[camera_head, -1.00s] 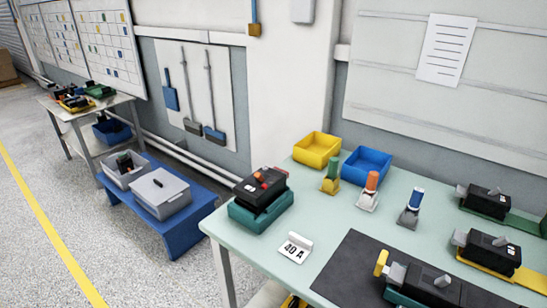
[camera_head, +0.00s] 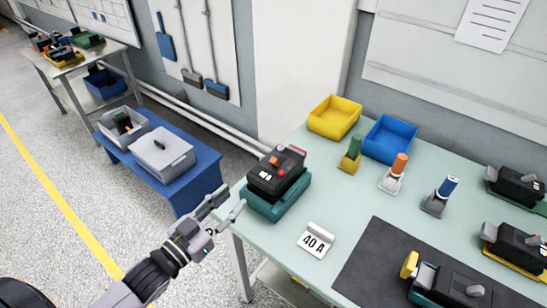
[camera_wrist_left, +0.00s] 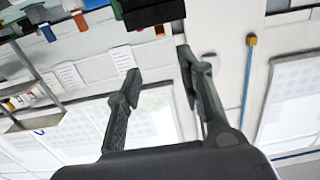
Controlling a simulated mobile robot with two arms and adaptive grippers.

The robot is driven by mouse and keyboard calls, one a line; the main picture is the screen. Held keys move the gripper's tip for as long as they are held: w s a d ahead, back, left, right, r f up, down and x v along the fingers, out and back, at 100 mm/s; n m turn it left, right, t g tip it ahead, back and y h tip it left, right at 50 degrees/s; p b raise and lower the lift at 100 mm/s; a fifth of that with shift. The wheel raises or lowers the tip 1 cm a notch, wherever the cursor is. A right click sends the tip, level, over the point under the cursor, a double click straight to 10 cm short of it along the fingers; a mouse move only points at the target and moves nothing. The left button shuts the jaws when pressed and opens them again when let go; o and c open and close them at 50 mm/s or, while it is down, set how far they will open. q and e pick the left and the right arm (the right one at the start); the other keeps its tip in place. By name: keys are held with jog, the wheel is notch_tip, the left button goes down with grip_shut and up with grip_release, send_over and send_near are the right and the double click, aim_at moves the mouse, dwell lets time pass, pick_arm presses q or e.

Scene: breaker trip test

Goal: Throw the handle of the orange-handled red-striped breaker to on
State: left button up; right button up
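A black breaker-like unit (camera_head: 277,173) with an orange handle (camera_head: 274,161) and a red part on top sits on a teal base (camera_head: 268,207) at the table's left end. I cannot make out a red stripe on it. My left gripper (camera_head: 228,204) is open and empty, just left of this unit at the table's left edge, apart from it. In the left wrist view the two fingers (camera_wrist_left: 158,64) are spread with nothing between them. A dark unit (camera_wrist_left: 152,12) shows at the top of that view, partly cut off. My right gripper is out of view.
Yellow (camera_head: 334,117) and blue (camera_head: 390,138) bins, several colour-handled pieces and other breakers (camera_head: 515,187) are further right. A dark mat (camera_head: 375,262) lies at the front. A blue bench (camera_head: 195,180) stands left.

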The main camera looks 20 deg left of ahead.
aim_at(272, 161)
pick_arm(q)
jog(key=p+x, duration=0.3)
jog(key=x, duration=1.3)
jog(key=shift+w+a, duration=0.1)
jog(key=shift+f, duration=0.1)
jog(key=shift+c, duration=0.2)
jog(key=shift+c, duration=1.4)
grip_shut()
